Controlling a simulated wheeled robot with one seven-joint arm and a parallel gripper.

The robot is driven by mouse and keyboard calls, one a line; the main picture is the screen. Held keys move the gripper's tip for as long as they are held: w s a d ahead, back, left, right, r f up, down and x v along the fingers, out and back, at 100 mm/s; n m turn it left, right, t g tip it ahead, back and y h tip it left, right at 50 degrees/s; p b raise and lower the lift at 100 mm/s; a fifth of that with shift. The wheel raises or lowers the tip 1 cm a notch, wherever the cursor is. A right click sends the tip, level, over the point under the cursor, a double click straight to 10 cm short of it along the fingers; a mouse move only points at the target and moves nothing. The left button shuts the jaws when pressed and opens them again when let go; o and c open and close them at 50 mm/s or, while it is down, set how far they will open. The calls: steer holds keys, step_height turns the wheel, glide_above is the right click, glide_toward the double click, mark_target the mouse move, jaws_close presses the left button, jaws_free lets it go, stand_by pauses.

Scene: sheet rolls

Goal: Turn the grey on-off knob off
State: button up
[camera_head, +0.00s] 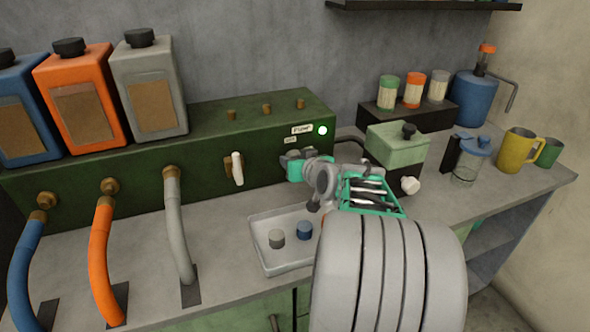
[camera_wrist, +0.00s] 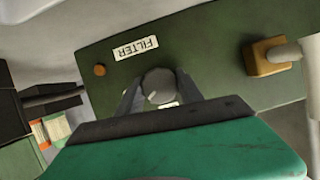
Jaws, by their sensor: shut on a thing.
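The grey on-off knob (camera_wrist: 158,84) is on the front of a dark green box, just beside a white label (camera_wrist: 136,48) that reads FILTER upside down in the wrist view. A pale line shows on the knob's face. My gripper (camera_wrist: 160,90) has one finger on each side of the knob and is shut on it. In the head view my gripper (camera_head: 292,166) is at the right part of the green box's front (camera_head: 205,183), and it hides the knob. A small lamp (camera_head: 322,130) above it glows green; in the wrist view a small round orange-brown spot (camera_wrist: 99,70) sits by the label.
A white lever (camera_head: 237,168) sticks out left of my gripper. Blue, orange and grey hoses (camera_head: 178,225) hang further left. A white tray (camera_head: 262,256) with small caps lies below. A light green box (camera_head: 398,150) and mugs (camera_head: 515,150) stand to the right.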

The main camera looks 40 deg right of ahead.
steer(key=n+h+b, duration=0.1)
steer(key=n+b, duration=0.1)
steer(key=b, duration=0.2)
steer(key=f+n+h+b, duration=0.1)
steer(key=n+h+b, duration=0.1)
steer(key=b, duration=0.2)
steer(key=shift+a+g+b, duration=0.1)
steer(key=shift+g+b, duration=0.2)
steer(key=shift+b, duration=0.05)
steer(key=n+h+b, duration=0.1)
steer(key=b, duration=0.1)
steer(key=n+b, duration=0.2)
steer(key=shift+r+h, duration=0.25)
steer(key=shift+h, duration=0.15)
steer(key=shift+r+n+h+b, duration=0.15)
steer(key=shift+n+h+b, duration=0.25)
steer(key=shift+b, duration=0.45)
steer(key=o, duration=1.4)
